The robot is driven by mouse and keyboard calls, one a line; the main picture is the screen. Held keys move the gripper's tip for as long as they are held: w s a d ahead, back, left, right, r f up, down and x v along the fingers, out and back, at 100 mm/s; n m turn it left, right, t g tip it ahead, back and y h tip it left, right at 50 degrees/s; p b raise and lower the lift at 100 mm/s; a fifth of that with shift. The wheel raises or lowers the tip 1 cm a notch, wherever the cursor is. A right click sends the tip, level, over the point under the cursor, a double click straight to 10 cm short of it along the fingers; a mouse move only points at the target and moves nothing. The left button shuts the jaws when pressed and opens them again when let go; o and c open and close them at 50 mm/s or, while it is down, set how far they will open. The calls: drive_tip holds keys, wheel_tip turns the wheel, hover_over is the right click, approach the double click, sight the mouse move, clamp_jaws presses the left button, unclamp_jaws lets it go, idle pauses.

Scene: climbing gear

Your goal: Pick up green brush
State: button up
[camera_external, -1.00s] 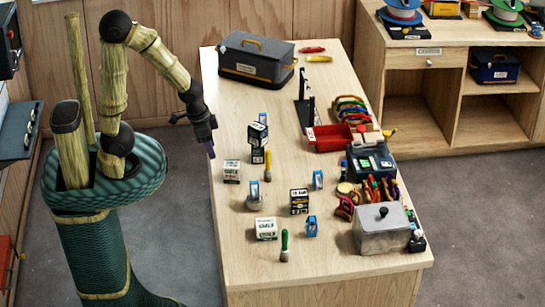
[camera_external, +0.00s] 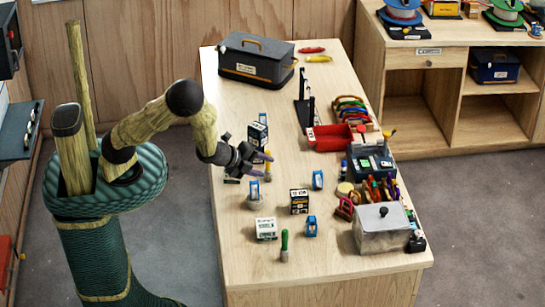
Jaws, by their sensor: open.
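The green brush (camera_external: 284,245) stands upright near the front edge of the wooden table (camera_external: 262,88), green handle up and pale bristle end down. My gripper (camera_external: 264,165) is over the left part of the table, well behind the brush and a little to its left. Its dark purple fingers are apart, with nothing seen held in them. It partly hides the yellow-handled brush (camera_external: 268,157) and a white box (camera_external: 231,180). Whether it touches either cannot be told.
Near the green brush are a white box (camera_external: 266,229), a blue tape dispenser (camera_external: 311,227) and a black-and-white box (camera_external: 299,201). A grey metal box (camera_external: 382,230) stands to the right. A dark toolbox (camera_external: 255,60) is at the back. Bare table lies in front of the brush.

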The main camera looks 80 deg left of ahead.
drive_tip(key=s+d+f+m+t+h, duration=0.1)
drive_tip(key=s+d+f+m+h, duration=0.1)
drive_tip(key=d+m, duration=0.4)
drive_tip(key=s+d+f+m+t+h+p, duration=0.1)
drive_tip(key=s+d+m+h, duration=0.3)
drive_tip(key=m, duration=0.8)
drive_tip(key=s+d+f+m+t+h+p, duration=0.1)
drive_tip(key=s+d+f+m+t+h, duration=0.1)
drive_tip(key=d+m+h, duration=0.5)
drive_tip(key=shift+s+d+f+m, duration=0.6)
drive_tip(key=shift+s+d+m, duration=0.25)
drive_tip(key=shift+m, duration=0.05)
drive_tip(key=shift+w, duration=0.1)
drive_tip(key=shift+b+x, duration=0.8)
drive_tip(key=shift+b, duration=0.3)
drive_tip(key=b, duration=0.6)
approach(285, 247)
drive_tip(key=shift+w+d+r, duration=0.15)
drive_tip(key=shift+w+r, duration=0.6)
drive_tip(key=shift+w, duration=0.1)
drive_tip(key=w+d+b, duration=0.1)
drive_tip(key=b, duration=0.3)
drive_tip(key=shift+w, duration=0.1)
drive_tip(key=shift+w+b, duration=0.15)
drive_tip(key=shift+b, duration=0.9)
